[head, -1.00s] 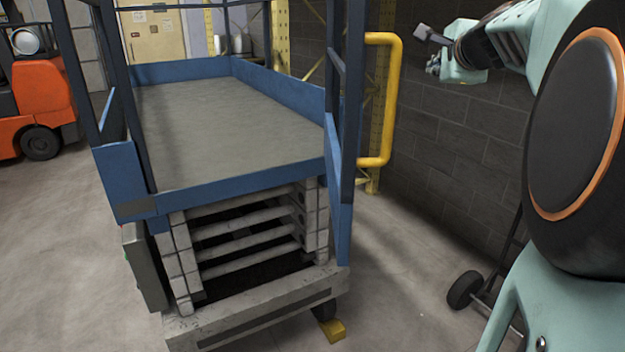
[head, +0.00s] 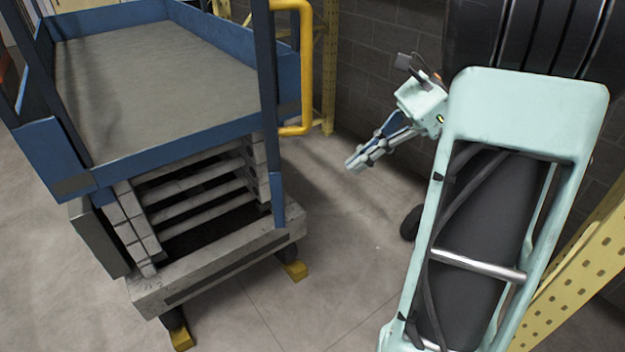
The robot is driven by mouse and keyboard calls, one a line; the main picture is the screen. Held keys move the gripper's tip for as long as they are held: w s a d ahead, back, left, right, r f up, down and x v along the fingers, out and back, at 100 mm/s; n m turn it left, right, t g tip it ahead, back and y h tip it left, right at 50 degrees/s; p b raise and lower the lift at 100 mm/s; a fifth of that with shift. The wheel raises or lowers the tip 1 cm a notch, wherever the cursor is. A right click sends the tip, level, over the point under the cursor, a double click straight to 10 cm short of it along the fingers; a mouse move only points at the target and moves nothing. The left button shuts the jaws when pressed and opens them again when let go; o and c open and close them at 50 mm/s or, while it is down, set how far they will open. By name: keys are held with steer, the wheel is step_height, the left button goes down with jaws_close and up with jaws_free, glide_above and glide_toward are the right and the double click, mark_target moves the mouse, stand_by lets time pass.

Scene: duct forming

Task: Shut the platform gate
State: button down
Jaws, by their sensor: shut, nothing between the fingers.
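The platform gate (head: 267,110) is a dark upright frame at the right front corner of the blue lift platform (head: 110,158). I see it nearly edge-on, swung outward, and the platform's front end is open. A yellow handle (head: 306,75) stands out on the gate's right side. My gripper (head: 356,164) is to the right of the gate and handle, apart from both, over bare floor. Its fingers are shut and empty, pointing down and left. The gate's hinges and latch cannot be made out.
A grey brick wall (head: 372,60) runs behind my gripper. A yellow rack post (head: 329,70) stands behind the handle, another (head: 580,270) at the lower right. A dark wheel (head: 411,224) sits under my arm. Yellow chocks (head: 295,271) lie at the lift's wheels. Floor between lift and arm is clear.

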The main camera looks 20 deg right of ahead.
steer(key=a+r+x, duration=0.2)
steer(key=x, duration=1)
steer(key=shift+a+f, duration=0.25)
steer(key=shift+a, duration=0.1)
